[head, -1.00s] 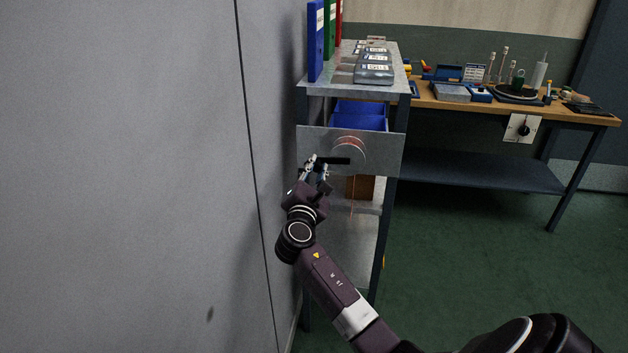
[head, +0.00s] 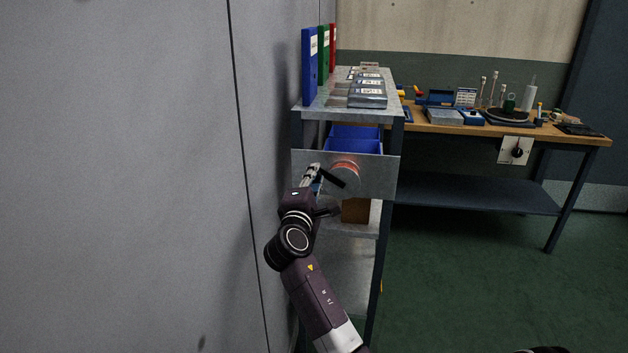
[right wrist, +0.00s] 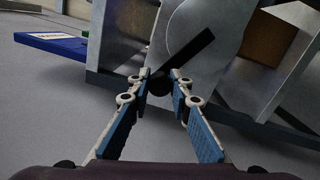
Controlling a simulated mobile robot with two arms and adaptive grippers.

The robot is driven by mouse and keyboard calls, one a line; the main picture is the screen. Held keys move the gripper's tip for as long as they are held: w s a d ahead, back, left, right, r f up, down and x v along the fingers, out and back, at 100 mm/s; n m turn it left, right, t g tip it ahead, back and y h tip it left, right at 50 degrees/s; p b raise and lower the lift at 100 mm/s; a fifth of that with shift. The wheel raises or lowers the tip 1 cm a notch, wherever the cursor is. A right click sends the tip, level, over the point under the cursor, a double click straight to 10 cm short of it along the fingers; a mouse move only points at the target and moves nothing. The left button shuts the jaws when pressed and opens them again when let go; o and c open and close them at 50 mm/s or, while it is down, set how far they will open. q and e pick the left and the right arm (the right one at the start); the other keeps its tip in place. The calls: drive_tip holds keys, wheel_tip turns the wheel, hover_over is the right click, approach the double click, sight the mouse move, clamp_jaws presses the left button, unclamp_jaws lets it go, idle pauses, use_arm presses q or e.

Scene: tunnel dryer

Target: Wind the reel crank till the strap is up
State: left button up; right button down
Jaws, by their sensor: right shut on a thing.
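The reel (head: 345,172) is a round grey drum with orange-red strap showing on it, mounted on a grey plate (head: 380,175) at the front of the shelf unit. Its black crank arm (head: 332,179) slopes from the upper left down to the right. My right gripper (head: 313,172) is at the crank's outer end, left of the reel, shut on the crank handle. In the right wrist view, the dark handle knob (right wrist: 159,83) sits between the fingertips (right wrist: 160,88), and the crank arm (right wrist: 188,59) runs up right across the drum. I cannot make out a hanging strap length. My left gripper is out of view.
A grey wall (head: 130,180) stands close on the left of my arm. Binders (head: 309,65) and grey boxes (head: 368,95) stand on the shelf top, blue bins (head: 355,137) below. A workbench (head: 560,135) is at the right; green floor before it is clear.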

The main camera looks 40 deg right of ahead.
drive_tip(key=shift+r, duration=0.15)
drive_tip(key=c, duration=1.7)
unclamp_jaws()
drive_tip(key=shift+c, duration=0.2)
drive_tip(key=v, duration=1.2)
